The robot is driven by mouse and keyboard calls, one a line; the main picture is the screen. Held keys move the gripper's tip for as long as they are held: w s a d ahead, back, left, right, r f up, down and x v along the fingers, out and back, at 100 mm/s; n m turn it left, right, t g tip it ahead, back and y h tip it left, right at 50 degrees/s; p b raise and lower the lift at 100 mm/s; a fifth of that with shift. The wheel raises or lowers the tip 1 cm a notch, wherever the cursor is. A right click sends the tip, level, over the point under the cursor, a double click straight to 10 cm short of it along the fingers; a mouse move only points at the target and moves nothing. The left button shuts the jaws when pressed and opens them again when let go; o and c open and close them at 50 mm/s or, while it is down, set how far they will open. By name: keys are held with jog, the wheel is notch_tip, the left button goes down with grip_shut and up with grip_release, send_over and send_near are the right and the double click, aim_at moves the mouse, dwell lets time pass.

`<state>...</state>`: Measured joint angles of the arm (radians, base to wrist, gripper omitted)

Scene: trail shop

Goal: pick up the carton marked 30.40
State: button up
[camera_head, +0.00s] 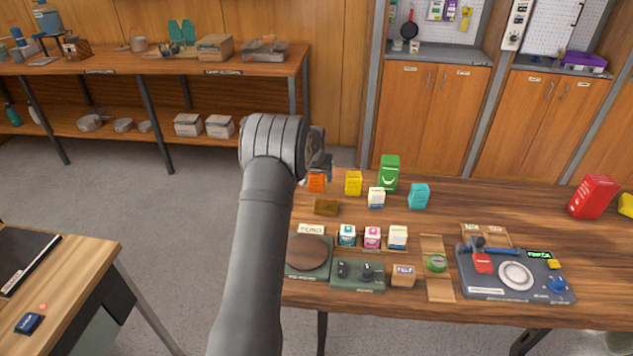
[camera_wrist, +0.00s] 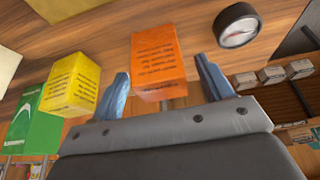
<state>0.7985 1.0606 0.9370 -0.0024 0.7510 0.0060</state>
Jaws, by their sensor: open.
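Several cartons stand on the wooden table: an orange carton (camera_head: 316,183), a yellow one (camera_head: 353,183), a green one (camera_head: 389,173), a white one (camera_head: 376,198) and a teal one (camera_head: 419,196). No mark reading 30.40 is legible in either view. My gripper (camera_head: 322,168) is beside and above the orange carton, partly covering it in the head view. In the wrist view the open fingers (camera_wrist: 166,82) show on either side of the orange carton (camera_wrist: 160,58), with gaps. The yellow carton (camera_wrist: 72,85) and green carton (camera_wrist: 36,120) are left of them there.
A red carton (camera_head: 593,197) stands at the right. A round gauge (camera_wrist: 237,26) shows in the wrist view. Table space right of the teal carton is clear.

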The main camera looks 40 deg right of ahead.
jog(key=shift+x, duration=1.1)
jog(key=c, duration=1.1)
jog(key=shift+r, duration=0.1)
jog(key=shift+c, duration=0.2)
